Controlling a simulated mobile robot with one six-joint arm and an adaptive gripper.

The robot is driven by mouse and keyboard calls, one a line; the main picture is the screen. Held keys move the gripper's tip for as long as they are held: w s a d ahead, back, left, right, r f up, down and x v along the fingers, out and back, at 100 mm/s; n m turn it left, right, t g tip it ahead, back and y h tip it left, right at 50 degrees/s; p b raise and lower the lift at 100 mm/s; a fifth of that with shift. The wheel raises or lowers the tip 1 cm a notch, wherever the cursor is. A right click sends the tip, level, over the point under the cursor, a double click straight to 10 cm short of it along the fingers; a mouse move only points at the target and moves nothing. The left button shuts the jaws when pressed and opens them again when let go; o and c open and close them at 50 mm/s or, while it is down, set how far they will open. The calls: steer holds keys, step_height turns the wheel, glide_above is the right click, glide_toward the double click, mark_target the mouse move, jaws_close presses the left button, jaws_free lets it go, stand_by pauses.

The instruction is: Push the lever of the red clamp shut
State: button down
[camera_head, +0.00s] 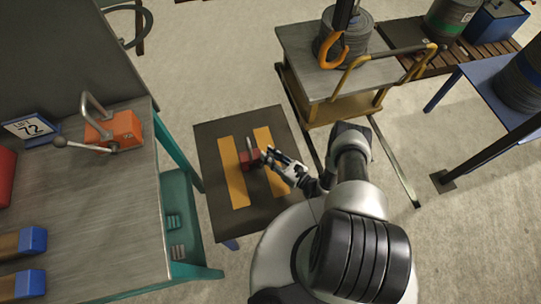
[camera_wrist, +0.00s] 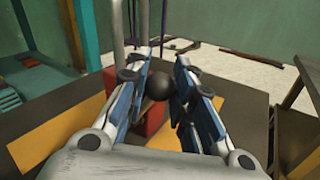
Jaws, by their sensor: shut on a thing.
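The red clamp (camera_head: 250,160) sits on a dark table with yellow stripes. In the wrist view its red body (camera_wrist: 152,118) shows beyond and below my fingers, partly hidden by them. Upright grey bars (camera_wrist: 118,35) rise behind the fingers. A black ball knob (camera_wrist: 158,87), seemingly the end of the clamp's lever, lies between my two fingers. My gripper (camera_head: 268,155) reaches the clamp from the right; in the wrist view its blue-padded fingers (camera_wrist: 160,78) are closed on the knob. The lever's rod is mostly hidden.
The dark table (camera_head: 215,135) has free room around the clamp. Left, a workbench (camera_head: 130,200) holds an orange clamp (camera_head: 113,130), a sign reading 72 (camera_head: 30,128) and blue-ended blocks (camera_head: 33,240). A yellow-handled cart (camera_head: 300,45) stands behind, with an orange hook (camera_head: 333,52) hanging above it.

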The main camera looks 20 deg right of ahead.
steer(key=shift+a+r+n+g+p, duration=0.5)
steer(key=shift+a+n+p, duration=0.15)
steer(key=shift+p, duration=0.35)
steer(key=shift+a+n+h+p, duration=0.4)
steer(key=shift+n+h+p, duration=0.1)
steer(key=shift+h, duration=0.1)
steer(key=shift+f, duration=0.15)
steer(key=c, duration=1.3)
jaws_free()
steer(key=shift+c, duration=0.2)
